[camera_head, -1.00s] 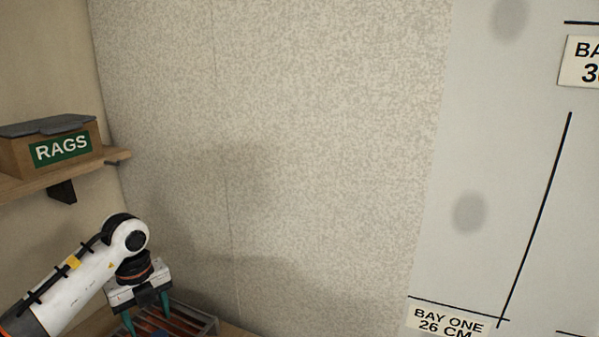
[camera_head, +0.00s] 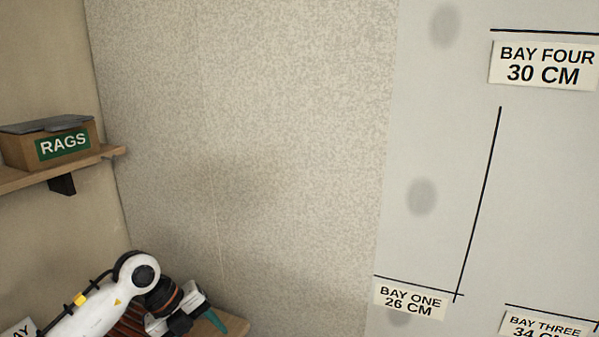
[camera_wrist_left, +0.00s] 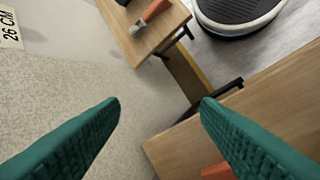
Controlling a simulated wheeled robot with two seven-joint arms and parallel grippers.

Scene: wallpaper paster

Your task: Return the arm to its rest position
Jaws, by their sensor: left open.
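My left arm comes in at the lower left of the head view, with my left gripper (camera_head: 225,325) low in front of the wall and turned toward the right. Its teal fingers are only partly in that frame. In the left wrist view the two teal fingers (camera_wrist_left: 160,115) stand wide apart with nothing between them. The gripper is open and empty. My right gripper is not in either view.
A rags box (camera_head: 50,145) sits on a wooden shelf (camera_head: 95,167) at the left. A papered wall (camera_head: 290,150) meets a bare grey wall with bay signs (camera_head: 410,301). The wrist view shows wooden surfaces (camera_wrist_left: 150,35) and an orange-handled tool (camera_wrist_left: 150,14).

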